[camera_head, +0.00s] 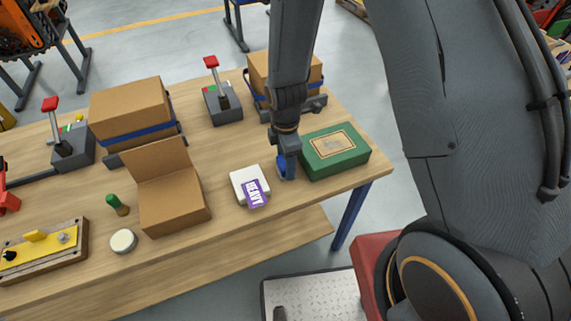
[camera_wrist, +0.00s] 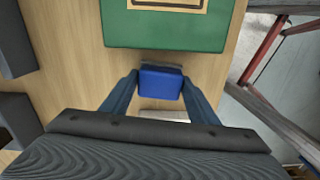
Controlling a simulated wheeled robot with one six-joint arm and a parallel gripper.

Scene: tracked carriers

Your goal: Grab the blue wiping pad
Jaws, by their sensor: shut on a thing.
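The blue wiping pad (camera_wrist: 161,84) is between the two fingers of my gripper (camera_wrist: 160,92) in the wrist view. My gripper is shut on it. In the head view the pad (camera_head: 285,166) shows as a small blue patch under my gripper, mostly hidden by it. It is at the tabletop, between the white box with a purple label and the green box; I cannot tell whether it still touches the table.
The green box (camera_head: 335,152) stands close to the right of my gripper, and the white box (camera_head: 248,184) close to the left. An open cardboard box (camera_head: 172,200) stands further left on the wooden table (camera_head: 225,145). The table's front edge is near.

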